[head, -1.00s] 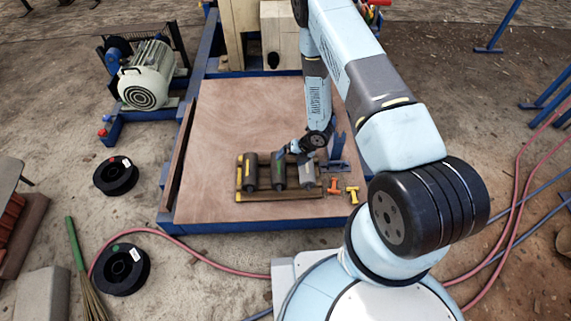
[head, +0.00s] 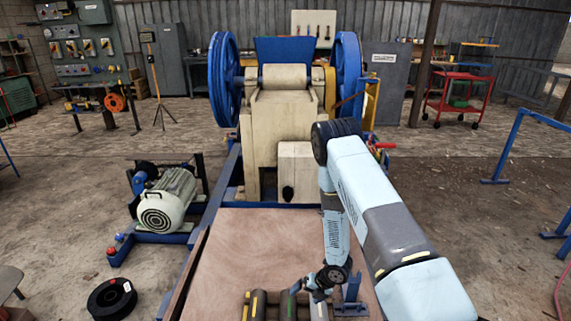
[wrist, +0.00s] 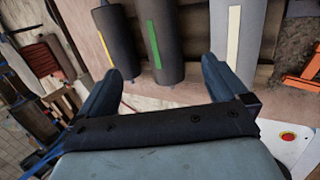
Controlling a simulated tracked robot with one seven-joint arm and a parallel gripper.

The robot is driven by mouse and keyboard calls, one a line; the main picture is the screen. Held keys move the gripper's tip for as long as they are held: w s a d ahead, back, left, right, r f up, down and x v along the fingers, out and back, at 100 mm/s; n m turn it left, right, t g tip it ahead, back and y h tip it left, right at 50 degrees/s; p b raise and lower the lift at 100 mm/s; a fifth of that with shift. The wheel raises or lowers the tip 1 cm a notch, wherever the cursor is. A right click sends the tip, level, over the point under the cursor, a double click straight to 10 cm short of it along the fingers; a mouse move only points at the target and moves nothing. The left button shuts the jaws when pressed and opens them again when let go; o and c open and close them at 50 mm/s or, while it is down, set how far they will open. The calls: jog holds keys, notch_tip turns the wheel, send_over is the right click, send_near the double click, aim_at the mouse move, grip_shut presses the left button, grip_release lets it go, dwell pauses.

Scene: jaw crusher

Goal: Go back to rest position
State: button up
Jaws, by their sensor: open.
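My gripper (head: 313,289) is low over the front of the brown platform (head: 250,250), at the bottom of the head view. In the wrist view my gripper (wrist: 158,70) is open, its two dark fingers spread apart with nothing held. My arm reaches forward, bent, from the lower right.
The jaw crusher (head: 275,120) with blue flywheels stands behind the platform. A motor (head: 168,203) and a black spool (head: 112,299) are at left. A blue bracket (head: 350,298) stands right beside my gripper. A red cart (head: 460,95) and blue stand (head: 500,160) are at right.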

jog(key=w+d+r+m+t+h, duration=0.1)
jog(key=w+d+r+m, duration=0.15)
jog(key=r, duration=0.45)
jog(key=w+d+r+m+t+h, duration=0.1)
jog(key=w+r+m, duration=0.25)
jog(key=r, duration=0.35)
jog(key=w+d+r+m+t+h, duration=0.1)
jog(key=w+d+r+m, duration=0.1)
jog(key=w+r, duration=0.35)
jog(key=s+d+r+m+h, duration=0.1)
jog(key=d+r+m, duration=0.15)
jog(key=r, duration=0.55)
jog(key=s+d+r+m+t+h, duration=0.1)
jog(key=d+r+m, duration=0.15)
jog(key=r, duration=0.45)
jog(key=s+d+r+m+h, duration=0.15)
jog(key=r+m, duration=0.25)
jog(key=r, duration=0.4)
jog(key=s+d+r+m, duration=0.3)
jog(key=s+r+m, duration=0.75)
jog(key=r, duration=0.55)
jog(key=s+r+m, duration=0.3)
jog(key=s+r, duration=0.1)
jog(key=s, duration=0.7)
jog(key=s+a+r+m, duration=0.1)
jog(key=s+r+m, duration=0.2)
jog(key=s, duration=0.8)
jog(key=shift+a+r+m+y, duration=0.25)
jog(key=shift+r+m+y, duration=0.2)
jog(key=shift+m, duration=0.3)
